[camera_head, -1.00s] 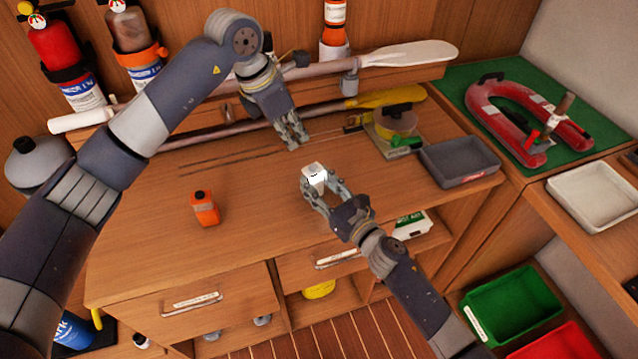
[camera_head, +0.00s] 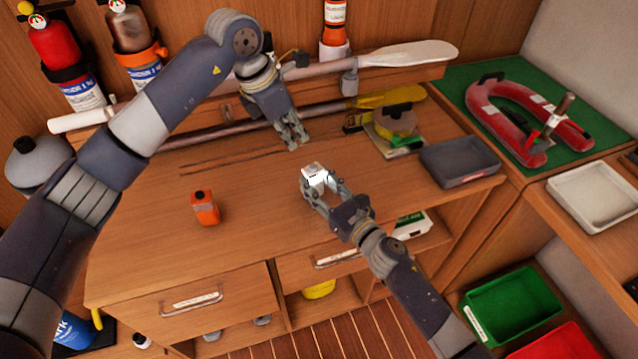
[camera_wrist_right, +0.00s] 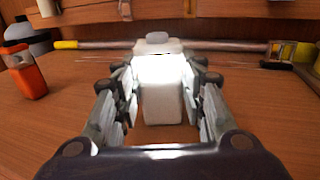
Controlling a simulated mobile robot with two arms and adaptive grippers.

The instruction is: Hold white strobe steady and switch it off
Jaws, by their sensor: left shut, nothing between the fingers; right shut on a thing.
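The white strobe (camera_head: 315,175) stands upright on the wooden worktop. It also shows in the right wrist view (camera_wrist_right: 162,103), with a glaring bright band below its pale cap. My right gripper (camera_head: 321,187) is shut on the strobe, with one finger on each side; the fingers also show in the right wrist view (camera_wrist_right: 163,90). My left gripper (camera_head: 294,146) is shut and empty. It points down, a little behind and left of the strobe, apart from it.
An orange bottle-like unit (camera_head: 205,208) stands to the left on the worktop. A grey tray (camera_head: 460,160) and a yellow reel (camera_head: 395,122) sit to the right. Paddles (camera_head: 405,55) lie along the back. The worktop around the strobe is clear.

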